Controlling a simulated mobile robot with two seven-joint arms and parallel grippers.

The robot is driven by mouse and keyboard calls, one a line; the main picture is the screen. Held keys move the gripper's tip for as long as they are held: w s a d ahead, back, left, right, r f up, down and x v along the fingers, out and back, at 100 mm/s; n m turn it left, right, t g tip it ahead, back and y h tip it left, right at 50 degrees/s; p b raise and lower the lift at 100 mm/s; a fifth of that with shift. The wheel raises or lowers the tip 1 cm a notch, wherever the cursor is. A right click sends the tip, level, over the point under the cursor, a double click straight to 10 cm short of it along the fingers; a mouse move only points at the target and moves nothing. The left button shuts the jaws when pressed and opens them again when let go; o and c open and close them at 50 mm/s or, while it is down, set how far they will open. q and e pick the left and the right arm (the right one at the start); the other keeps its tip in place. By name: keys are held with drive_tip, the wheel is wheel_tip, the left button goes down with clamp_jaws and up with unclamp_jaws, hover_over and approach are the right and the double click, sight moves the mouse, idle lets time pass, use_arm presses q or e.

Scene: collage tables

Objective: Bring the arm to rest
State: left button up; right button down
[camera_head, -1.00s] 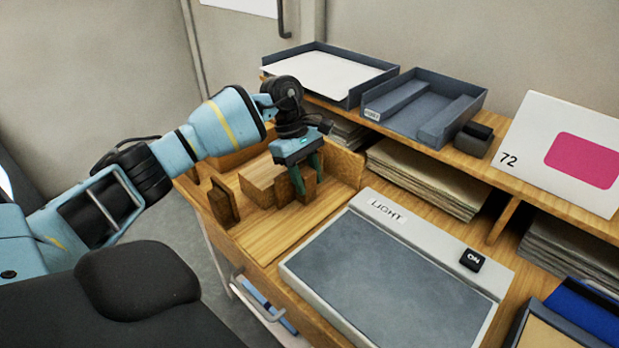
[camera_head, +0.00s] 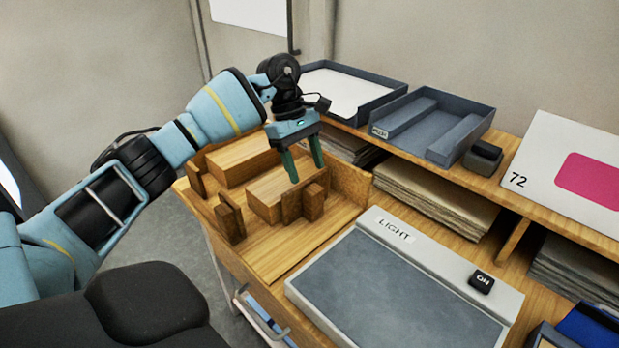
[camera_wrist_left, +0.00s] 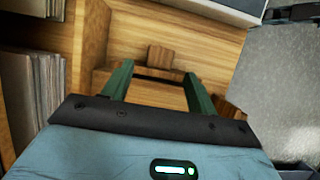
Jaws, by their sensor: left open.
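My left arm comes in from the left of the head view, and its gripper (camera_head: 304,167) is above the wooden blocks on the desk's left end. The gripper is open, with its two green fingers pointing down and apart. In the left wrist view the gripper (camera_wrist_left: 160,82) has nothing held between its fingers. A dark wooden block (camera_head: 313,202) stands just below the fingers, beside a lighter wooden block (camera_head: 268,196). My right gripper is not in view.
A light box (camera_head: 390,290) lies right of the blocks. Behind stand a tray with paper (camera_head: 350,92), a grey tray (camera_head: 432,125) and a white card marked 72 (camera_head: 545,150). Another long wooden block (camera_head: 240,160) lies behind the gripper's blocks. Free air lies above the light box.

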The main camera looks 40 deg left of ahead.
use_arm(q)
drive_tip(key=shift+r, duration=0.3)
idle(0.4)
